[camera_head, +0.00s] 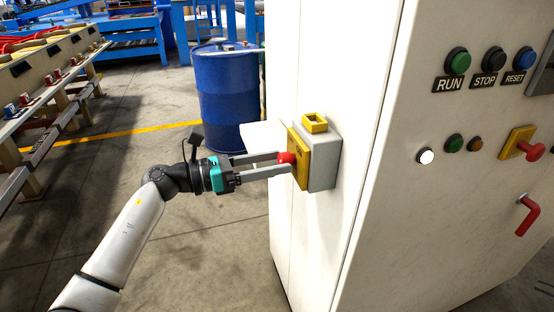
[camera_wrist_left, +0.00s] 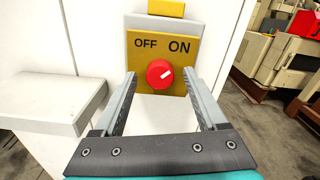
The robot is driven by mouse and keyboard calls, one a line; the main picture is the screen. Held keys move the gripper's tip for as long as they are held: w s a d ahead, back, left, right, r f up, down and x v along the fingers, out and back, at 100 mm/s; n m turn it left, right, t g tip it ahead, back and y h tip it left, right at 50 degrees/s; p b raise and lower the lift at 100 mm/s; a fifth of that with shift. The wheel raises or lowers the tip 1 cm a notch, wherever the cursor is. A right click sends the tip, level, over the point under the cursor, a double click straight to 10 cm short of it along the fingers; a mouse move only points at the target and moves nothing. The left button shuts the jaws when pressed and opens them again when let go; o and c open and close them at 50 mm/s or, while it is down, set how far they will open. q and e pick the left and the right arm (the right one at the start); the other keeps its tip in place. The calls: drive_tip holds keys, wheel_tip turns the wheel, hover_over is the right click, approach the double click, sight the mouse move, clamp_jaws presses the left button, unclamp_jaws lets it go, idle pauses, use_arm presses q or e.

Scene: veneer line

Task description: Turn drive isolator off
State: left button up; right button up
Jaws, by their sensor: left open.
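The drive isolator is a grey box (camera_head: 322,160) on the side of the white cabinet, with a yellow plate (camera_wrist_left: 141,56) marked OFF at left and ON at right. Its round red knob (camera_wrist_left: 157,68) sits below the lettering. The knob's white mark points right and slightly up, toward the ON side. The knob also shows in the head view (camera_head: 287,158), partly hidden by my fingers. My left gripper (camera_head: 283,163) is open, with one finger on each side of the knob. In the wrist view I cannot tell whether the fingers touch it. My right gripper is not in view.
The cabinet front (camera_head: 400,210) carries RUN, STOP and RESET buttons, small lamps, another red knob on a yellow plate (camera_head: 516,142) and a red handle (camera_head: 528,214). A blue drum (camera_head: 228,95) stands behind my gripper. A long bench line (camera_head: 50,75) runs at left. Floor between is clear.

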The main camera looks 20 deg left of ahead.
use_arm(q)
drive_tip(key=shift+w+d, duration=0.35)
drive_tip(key=shift+d, duration=0.2)
clamp_jaws()
